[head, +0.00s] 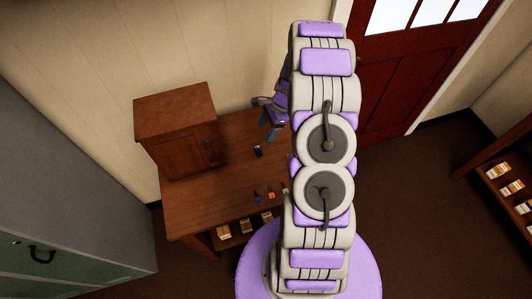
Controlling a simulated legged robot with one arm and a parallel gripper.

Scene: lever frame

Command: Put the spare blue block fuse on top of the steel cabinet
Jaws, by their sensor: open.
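A small dark blue piece (257,197) stands near the front edge of the wooden table; it looks like the blue block fuse, but it is too small to be sure. Another small dark piece (258,151) sits farther back on the table, below my gripper. My gripper (269,130) is open above the table's back part, left of my arm, apart from the tabletop. The steel cabinet (60,180) is the large grey-green body at the left, with a black handle on its front. Part of it is cut off by the picture's edge.
A wooden box cabinet (180,130) stands on the table (205,205) at the left. A small orange piece (271,195) is beside the blue one. Small cartons (246,225) sit on the lower shelf. Another shelf with cartons (498,171) is at the right. A red door (395,85) stands behind.

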